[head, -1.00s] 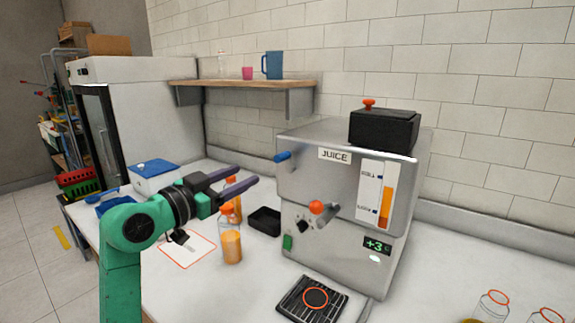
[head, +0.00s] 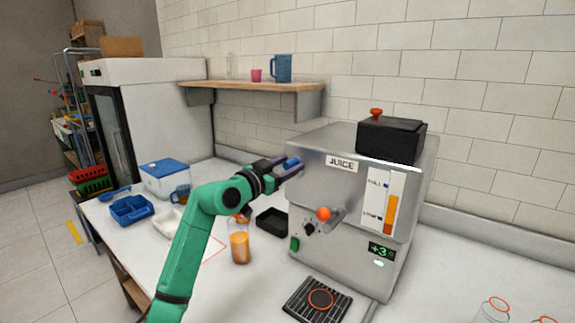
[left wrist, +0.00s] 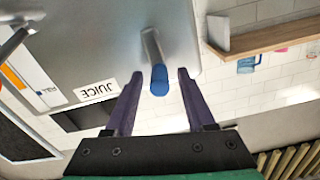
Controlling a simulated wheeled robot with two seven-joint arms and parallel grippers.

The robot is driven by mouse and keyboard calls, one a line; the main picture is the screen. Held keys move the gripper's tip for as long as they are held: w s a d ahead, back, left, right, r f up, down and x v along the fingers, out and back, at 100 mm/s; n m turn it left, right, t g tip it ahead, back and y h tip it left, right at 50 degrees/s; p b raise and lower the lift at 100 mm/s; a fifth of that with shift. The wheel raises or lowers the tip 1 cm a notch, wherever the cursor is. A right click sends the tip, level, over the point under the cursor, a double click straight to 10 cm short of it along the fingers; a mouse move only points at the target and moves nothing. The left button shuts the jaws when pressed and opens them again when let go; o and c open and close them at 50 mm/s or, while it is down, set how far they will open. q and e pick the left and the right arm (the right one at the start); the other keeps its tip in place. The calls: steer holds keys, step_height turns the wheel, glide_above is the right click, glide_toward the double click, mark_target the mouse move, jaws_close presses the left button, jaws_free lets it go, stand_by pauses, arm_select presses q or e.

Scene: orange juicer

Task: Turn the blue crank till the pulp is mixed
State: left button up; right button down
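The steel juicer (head: 335,215) stands on the counter, with a JUICE label and an orange level gauge on its front. Its blue crank handle (head: 292,162) sticks out at the upper left of the front. In the left wrist view the blue crank handle (left wrist: 159,82) lies between my finger tips, with a gap on each side. My left gripper (head: 290,168) is open at the handle; its purple fingers also show in the left wrist view (left wrist: 160,74). The pulp itself is not visible. My right gripper is in neither view.
An orange-knobbed lever (head: 324,214) juts from the juicer's front above the black drip grate (head: 315,302). Blue containers (head: 131,209) sit farther left. A wooden shelf (head: 255,86) hangs behind.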

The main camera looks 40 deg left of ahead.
arm_select(q)
jaws_close()
steer(key=shift+d+r+m+p, duration=0.1)
steer(key=shift+m+p, duration=0.2)
